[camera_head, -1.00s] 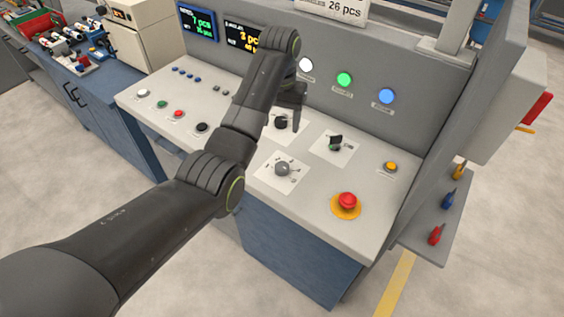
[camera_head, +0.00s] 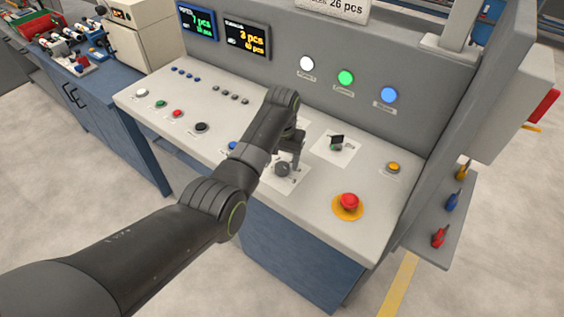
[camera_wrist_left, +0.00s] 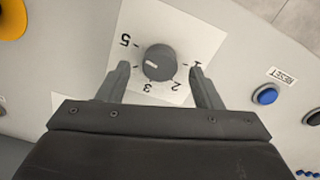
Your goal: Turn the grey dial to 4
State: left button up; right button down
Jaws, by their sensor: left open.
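The grey dial (camera_head: 283,169) is on a white plate on the sloping console, partly behind my left gripper (camera_head: 290,158) in the head view. In the left wrist view the round dial (camera_wrist_left: 160,62) has a short white mark on its left side. The digits 5, 3, 2 and 1 show around it. The mark points left, between 5 and 3, where a finger covers the plate. My left gripper (camera_wrist_left: 159,67) is open, one finger on each side of the dial, with gaps visible. My right gripper is out of view.
A red emergency button (camera_head: 349,201) on a yellow ring sits right of the dial. A dark switch (camera_head: 337,140) on a white plate stands behind it. A blue reset button (camera_wrist_left: 267,96) is near. White, green and blue lamps are on the back panel.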

aim_at(282, 169)
pick_arm(q)
jog(key=shift+f, duration=1.25)
jog(key=c, duration=1)
